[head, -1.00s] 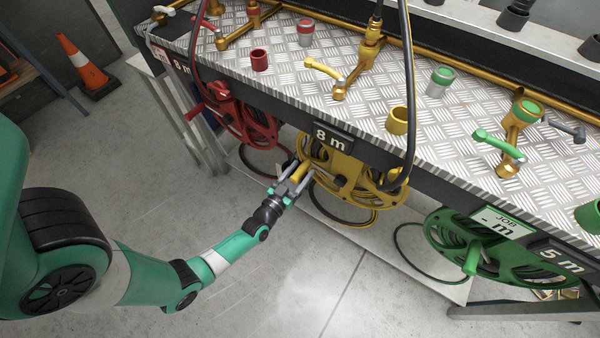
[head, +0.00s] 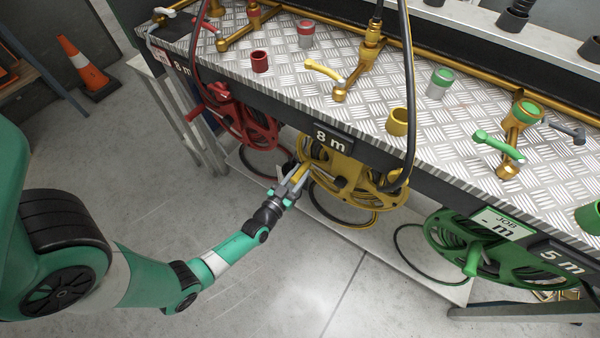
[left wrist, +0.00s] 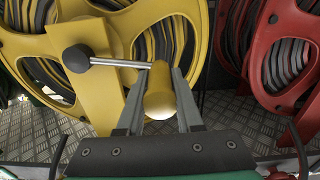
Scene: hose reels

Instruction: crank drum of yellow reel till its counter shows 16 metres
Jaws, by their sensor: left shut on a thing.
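The yellow reel (head: 372,184) hangs under the front edge of the bench, with black hose wound in it. Its counter (head: 333,138) reads 8 m. My left gripper (head: 296,180) is at the left side of this reel, shut on its yellow crank handle (left wrist: 161,92). In the left wrist view the handle stands between my two grey fingers, its pale round end towards the camera. A metal crank arm (left wrist: 120,63) joins the handle to a dark hub knob (left wrist: 76,58) on the reel. My right gripper is out of view.
The red reel (head: 243,125) hangs close to the left and the green reel (head: 490,250) to the right. A traffic cone (head: 88,70) stands on the floor at far left. Valves and cups, including a yellow cup (head: 397,121), stand on the bench. The floor in front is open.

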